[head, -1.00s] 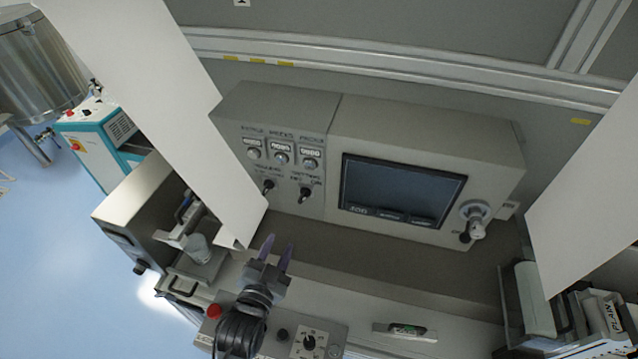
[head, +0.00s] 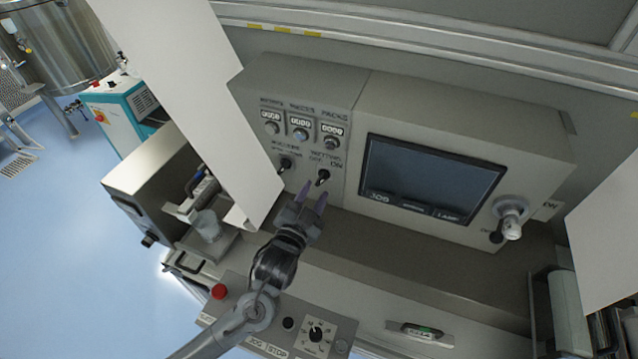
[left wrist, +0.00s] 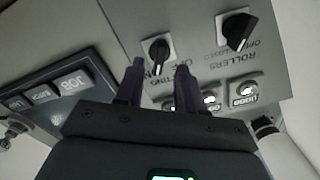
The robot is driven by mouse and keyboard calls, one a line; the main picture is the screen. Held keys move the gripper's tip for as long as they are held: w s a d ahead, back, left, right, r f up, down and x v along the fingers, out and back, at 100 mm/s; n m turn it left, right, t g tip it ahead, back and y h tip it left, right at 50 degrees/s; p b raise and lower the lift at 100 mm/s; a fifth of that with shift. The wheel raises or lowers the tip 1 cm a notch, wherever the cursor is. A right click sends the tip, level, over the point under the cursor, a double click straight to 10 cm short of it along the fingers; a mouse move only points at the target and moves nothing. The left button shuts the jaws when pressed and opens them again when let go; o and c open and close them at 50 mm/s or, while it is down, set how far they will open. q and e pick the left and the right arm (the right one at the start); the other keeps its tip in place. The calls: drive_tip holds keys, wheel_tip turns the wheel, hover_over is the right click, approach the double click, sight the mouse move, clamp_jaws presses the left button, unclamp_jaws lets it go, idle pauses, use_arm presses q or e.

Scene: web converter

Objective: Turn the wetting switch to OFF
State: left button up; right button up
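The wetting switch (head: 323,177) is a black rotary knob on the grey control panel, under a label with OFF on its left and ON on its right. In the head view its pointer leans to the upper right, towards ON. It also shows in the left wrist view (left wrist: 158,52), upside down, just beyond the fingertips. My left gripper (head: 311,197) is open, its two purple-grey fingers just below the switch and apart from it. In the left wrist view the fingers (left wrist: 160,75) have an empty gap between them. My right gripper is out of view.
The rollers switch (head: 285,164) sits close left of the wetting switch. Counters with round knobs (head: 300,133) are above. A touch screen (head: 425,180) is to the right. A white sheet (head: 190,95) hangs close on the left. A lower panel has a red button (head: 219,292).

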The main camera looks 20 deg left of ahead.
sight(320, 183)
use_arm(q)
drive_tip(key=shift+w, duration=2)
clamp_jaws()
